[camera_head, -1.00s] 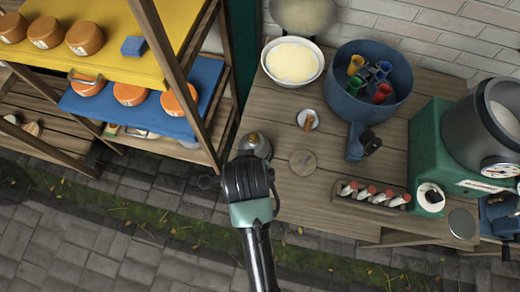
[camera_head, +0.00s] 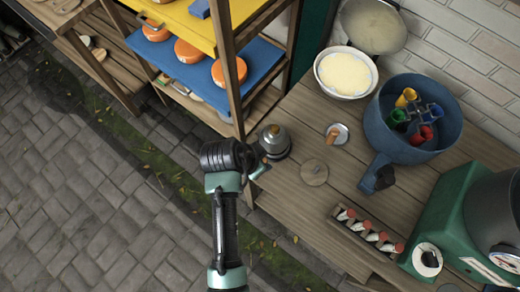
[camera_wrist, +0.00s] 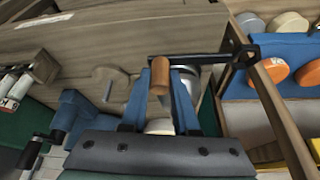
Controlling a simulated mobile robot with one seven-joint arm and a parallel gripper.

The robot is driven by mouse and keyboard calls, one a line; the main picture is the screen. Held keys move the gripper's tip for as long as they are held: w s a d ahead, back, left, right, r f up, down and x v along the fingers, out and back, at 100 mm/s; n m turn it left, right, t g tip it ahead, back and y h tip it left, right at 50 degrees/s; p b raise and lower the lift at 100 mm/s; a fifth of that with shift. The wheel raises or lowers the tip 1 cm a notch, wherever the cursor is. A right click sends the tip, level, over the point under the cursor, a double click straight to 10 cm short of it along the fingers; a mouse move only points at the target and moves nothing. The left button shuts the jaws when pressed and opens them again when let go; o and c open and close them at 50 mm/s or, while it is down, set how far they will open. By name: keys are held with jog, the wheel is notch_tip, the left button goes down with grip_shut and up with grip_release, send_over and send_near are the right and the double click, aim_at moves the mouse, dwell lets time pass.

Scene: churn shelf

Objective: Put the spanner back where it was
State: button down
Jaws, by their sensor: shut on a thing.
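My gripper (camera_head: 260,167) hangs at the left edge of the wooden workbench (camera_head: 300,205), beside a grey domed pot with a brass knob (camera_head: 275,140). In the wrist view my gripper (camera_wrist: 159,82) has its two blue fingers closed around a dark metal spanner (camera_wrist: 215,59). The spanner runs across the fingertips and sticks out to the right, with a ring-like end near a shelf post. Its grip zone is partly hidden by the fingers and a brown handle-like piece. In the head view I cannot make the spanner out clearly.
A wooden shelf (camera_head: 238,80) with yellow and blue boards and orange cheeses stands left of the bench. On the bench are a blue tub (camera_head: 375,125), a white bowl (camera_head: 322,75), a rack of red-topped vials (camera_head: 350,222) and a green machine (camera_head: 440,215). Paving at left is clear.

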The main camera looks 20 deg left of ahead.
jog(key=shift+f, duration=2.15)
jog(key=shift+f, duration=0.25)
jog(key=c, duration=0.7)
grip_release()
jog(key=shift+r, duration=0.1)
jog(key=shift+o, duration=0.2)
jog(key=v, duration=1.2)
jog(key=shift+r, duration=0.1)
